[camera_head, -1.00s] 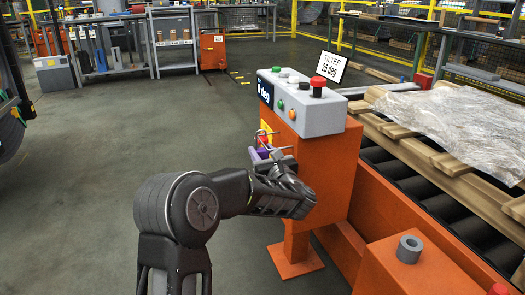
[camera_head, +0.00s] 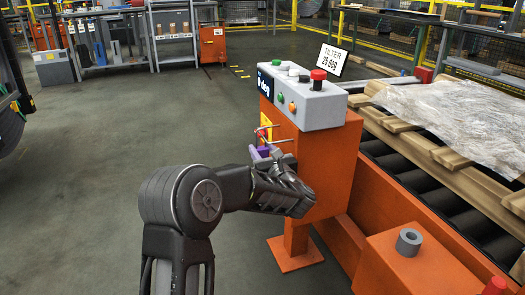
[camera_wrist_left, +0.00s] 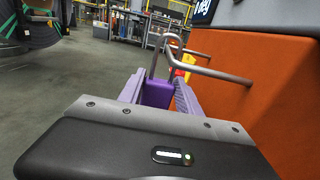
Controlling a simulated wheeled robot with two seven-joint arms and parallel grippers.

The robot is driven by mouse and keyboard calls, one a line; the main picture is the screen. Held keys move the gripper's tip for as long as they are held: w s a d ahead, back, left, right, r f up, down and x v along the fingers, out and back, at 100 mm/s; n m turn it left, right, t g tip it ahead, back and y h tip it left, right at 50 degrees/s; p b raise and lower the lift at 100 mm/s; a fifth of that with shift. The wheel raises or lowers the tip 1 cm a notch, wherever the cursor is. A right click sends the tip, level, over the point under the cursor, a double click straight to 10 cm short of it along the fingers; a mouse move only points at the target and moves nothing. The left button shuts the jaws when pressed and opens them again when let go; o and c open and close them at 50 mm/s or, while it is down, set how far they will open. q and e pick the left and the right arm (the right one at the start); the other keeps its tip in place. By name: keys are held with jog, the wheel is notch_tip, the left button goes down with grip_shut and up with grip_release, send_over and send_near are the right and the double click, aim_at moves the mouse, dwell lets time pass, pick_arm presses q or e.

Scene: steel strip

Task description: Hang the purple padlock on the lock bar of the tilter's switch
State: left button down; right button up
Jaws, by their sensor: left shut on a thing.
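The purple padlock (camera_head: 265,152) is held in my left gripper (camera_head: 268,158), in front of the side face of the orange tilter console (camera_head: 330,170). In the left wrist view the padlock's purple body (camera_wrist_left: 157,94) sits between the two purple-looking fingers, with its steel shackle (camera_wrist_left: 153,66) upward. The grey lock bar (camera_wrist_left: 225,75) sticks out from the orange face close to the shackle. The two overlap in view, and I cannot tell whether the shackle goes around the bar. The yellow and red switch (camera_head: 265,127) is behind them, partly hidden.
A roller conveyor (camera_head: 415,190) with a wrapped load (camera_head: 455,115) is at the right. An orange block (camera_head: 410,262) stands in front. The floor at the left is clear.

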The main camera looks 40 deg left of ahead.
pick_arm(q)
jog(key=shift+f, duration=0.55)
jog(key=c, duration=0.7)
grip_release()
jog(key=shift+c, duration=0.2)
jog(key=shift+d, duration=0.1)
jog(key=p+v, duration=0.1)
jog(key=v, duration=0.6)
jog(key=shift+s+d+p, duration=0.25)
jog(key=shift+d+p, duration=0.05)
